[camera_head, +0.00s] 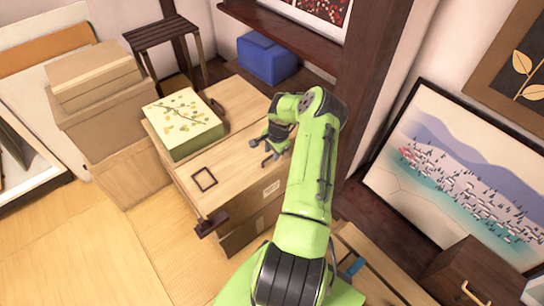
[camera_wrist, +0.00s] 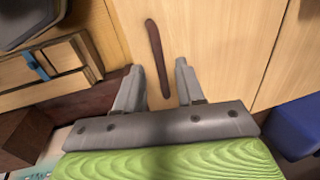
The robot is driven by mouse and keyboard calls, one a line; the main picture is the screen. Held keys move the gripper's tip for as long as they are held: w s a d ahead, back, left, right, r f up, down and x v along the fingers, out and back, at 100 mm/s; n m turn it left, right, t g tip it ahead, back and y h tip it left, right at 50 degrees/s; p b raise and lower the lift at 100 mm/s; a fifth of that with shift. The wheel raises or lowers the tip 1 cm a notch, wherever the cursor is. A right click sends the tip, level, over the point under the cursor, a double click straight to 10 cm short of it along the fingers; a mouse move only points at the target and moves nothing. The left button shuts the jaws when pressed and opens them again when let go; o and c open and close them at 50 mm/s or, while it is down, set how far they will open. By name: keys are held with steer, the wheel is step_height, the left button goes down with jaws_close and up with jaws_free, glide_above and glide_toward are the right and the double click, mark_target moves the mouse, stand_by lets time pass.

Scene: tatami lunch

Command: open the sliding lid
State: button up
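A light wooden chest (camera_head: 235,160) stands in the middle of the head view, with a flat plank top. A dark square outline (camera_head: 204,179) marks its near part. In the wrist view a pale wooden panel (camera_wrist: 215,40) fills the upper middle, with a seam on its right. A long dark brown strip (camera_wrist: 155,50), like a handle or slot, lies on it. My gripper (camera_head: 264,150) is over the chest's right part. In the wrist view my gripper (camera_wrist: 157,68) is open, its fingers either side of the strip's line. I cannot tell whether they touch it.
A green box with a flowered top (camera_head: 183,122) sits on the chest's left part. A dark bracket (camera_head: 210,224) juts from its near edge. A blue box (camera_head: 267,57) stands behind. Stacked boxes (camera_head: 95,80) are left, a framed picture (camera_head: 455,175) right. Floor at lower left is clear.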

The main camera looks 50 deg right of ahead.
steer(key=shift+w+f, duration=0.15)
steer(key=shift+f, duration=0.5)
jaws_close()
